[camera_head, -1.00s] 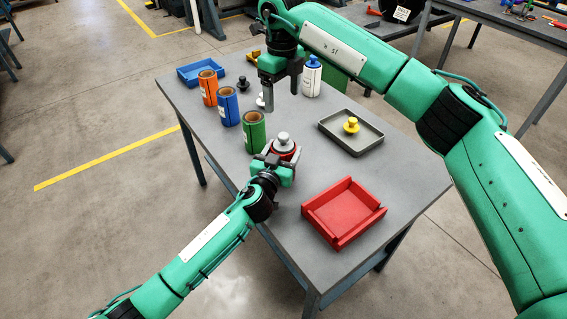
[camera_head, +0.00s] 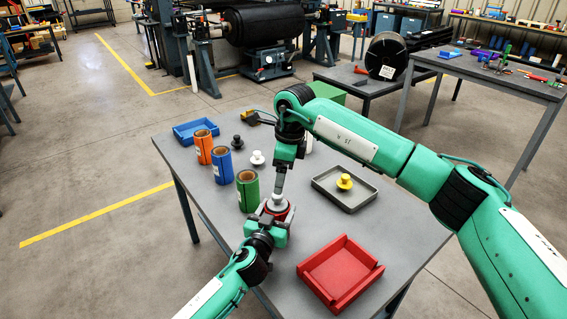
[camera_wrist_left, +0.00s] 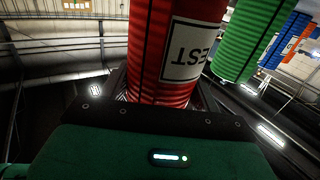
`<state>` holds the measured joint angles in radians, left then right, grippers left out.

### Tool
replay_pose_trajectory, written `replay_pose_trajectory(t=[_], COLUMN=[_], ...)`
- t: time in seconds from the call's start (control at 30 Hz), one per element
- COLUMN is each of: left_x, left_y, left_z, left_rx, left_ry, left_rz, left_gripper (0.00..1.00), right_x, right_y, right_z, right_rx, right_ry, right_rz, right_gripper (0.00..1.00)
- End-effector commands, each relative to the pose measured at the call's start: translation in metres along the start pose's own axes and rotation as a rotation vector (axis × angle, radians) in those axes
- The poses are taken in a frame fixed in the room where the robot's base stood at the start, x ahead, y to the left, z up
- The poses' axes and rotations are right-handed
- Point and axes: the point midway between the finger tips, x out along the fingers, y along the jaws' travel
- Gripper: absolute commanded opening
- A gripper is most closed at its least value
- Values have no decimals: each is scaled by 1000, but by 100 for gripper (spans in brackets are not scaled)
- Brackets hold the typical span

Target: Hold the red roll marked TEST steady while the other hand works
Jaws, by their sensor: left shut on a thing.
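The red roll (camera_head: 283,208) stands at the near left part of the grey table, mostly hidden by the grippers. In the left wrist view the red roll (camera_wrist_left: 152,45) is ribbed, and its white label shows "EST" upside down. My left gripper (camera_head: 272,217) is shut around the roll from the near side. A grey knobbed plug (camera_head: 277,201) sits on top of the roll. My right gripper (camera_head: 279,186) points down from above, with its fingertips at the plug's knob. Whether its fingers are closed on the knob cannot be made out.
Green (camera_head: 248,190), blue (camera_head: 221,166) and orange (camera_head: 204,148) rolls stand behind to the left. White (camera_head: 257,158) and black (camera_head: 237,143) plugs stand near them. A yellow plug (camera_head: 344,181) sits in a grey tray (camera_head: 366,202). A red tray (camera_head: 341,272) lies at the near right; a blue tray (camera_head: 195,131) at the far left.

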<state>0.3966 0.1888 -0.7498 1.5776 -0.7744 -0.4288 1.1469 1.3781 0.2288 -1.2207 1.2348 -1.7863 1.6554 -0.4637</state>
Motion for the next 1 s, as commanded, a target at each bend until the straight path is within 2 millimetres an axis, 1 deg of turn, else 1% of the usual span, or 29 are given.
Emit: replay_pose_trajectory(t=[0.03, 0.2, 0.4, 0.6, 0.87, 0.93, 1.0], left_x=[0, 0, 0, 0, 0, 0, 0], left_y=[0, 0, 0, 0, 0, 0, 0], left_z=[0, 0, 0, 0, 0, 0, 0], left_rx=[0, 0, 0, 0, 0, 0, 0], left_ry=[0, 0, 0, 0, 0, 0, 0], left_rz=[0, 0, 0, 0, 0, 0, 0], left_gripper=[23, 23, 23, 23, 23, 23, 23], right_x=[12, 44, 73, 85, 86, 86, 86], right_y=[1, 1, 1, 0, 0, 0, 0], right_z=[0, 0, 0, 0, 0, 0, 0], right_rx=[1, 1, 2, 2, 2, 2, 2], right_ry=[2, 1, 1, 1, 1, 1, 1], right_rz=[4, 4, 3, 0, 0, 0, 0], right_gripper=[78, 78, 78, 78, 78, 68, 54])
